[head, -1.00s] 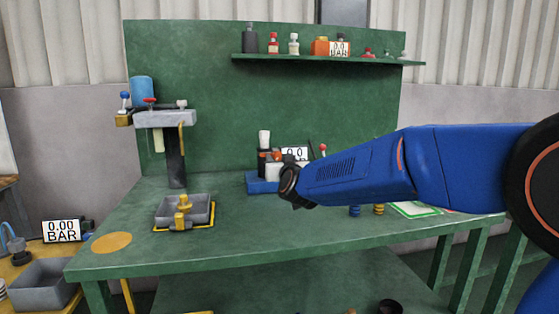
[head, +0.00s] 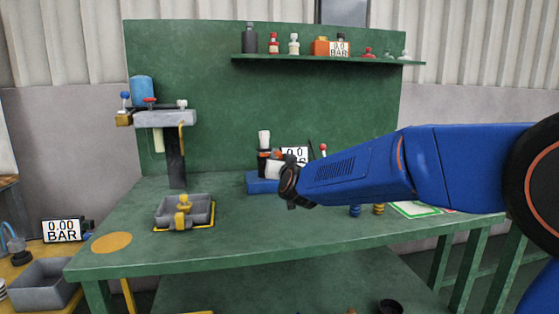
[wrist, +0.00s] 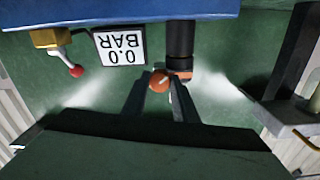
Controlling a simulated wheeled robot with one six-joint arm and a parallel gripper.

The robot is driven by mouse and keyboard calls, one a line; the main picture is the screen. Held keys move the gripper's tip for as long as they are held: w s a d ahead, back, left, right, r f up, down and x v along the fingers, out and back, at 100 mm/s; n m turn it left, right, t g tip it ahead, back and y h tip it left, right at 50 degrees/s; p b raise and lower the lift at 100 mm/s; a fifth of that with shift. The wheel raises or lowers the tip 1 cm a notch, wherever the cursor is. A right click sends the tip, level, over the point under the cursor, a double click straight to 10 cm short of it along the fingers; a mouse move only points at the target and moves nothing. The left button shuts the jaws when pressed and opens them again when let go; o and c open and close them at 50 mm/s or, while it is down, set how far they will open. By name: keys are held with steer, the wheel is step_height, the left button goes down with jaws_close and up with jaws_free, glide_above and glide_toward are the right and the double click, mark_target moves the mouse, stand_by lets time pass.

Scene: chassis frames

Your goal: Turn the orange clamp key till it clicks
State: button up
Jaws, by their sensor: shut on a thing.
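The orange clamp key (wrist: 159,83) shows in the wrist view as a rounded orange knob between the fingertips of my gripper (wrist: 161,90). The fingers are shut on it. The key sits next to a black cylinder with an orange band (wrist: 179,55), on the blue-based device (wrist: 120,14). In the head view this device's blue base (head: 261,183) stands on the green bench, left of the end of my arm. The key itself is hard to make out there, with my wrist close in front.
A 0.0 BAR display (head: 295,154) and a red-tipped lever (wrist: 75,70) are close to my gripper. A press-like stand (head: 175,150) and a grey tray (head: 170,210) stand to the left. The bench's front middle is clear. A shelf (head: 320,59) with bottles hangs above.

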steer(key=m, duration=0.5)
steer(key=shift+m, duration=2.5)
steer(key=o, duration=1.1)
steer(key=shift+c, duration=0.2)
steer(key=shift+s, duration=0.1)
steer(key=v, duration=1.7)
steer(key=shift+s+r, duration=0.1)
steer(key=shift+s, duration=0.05)
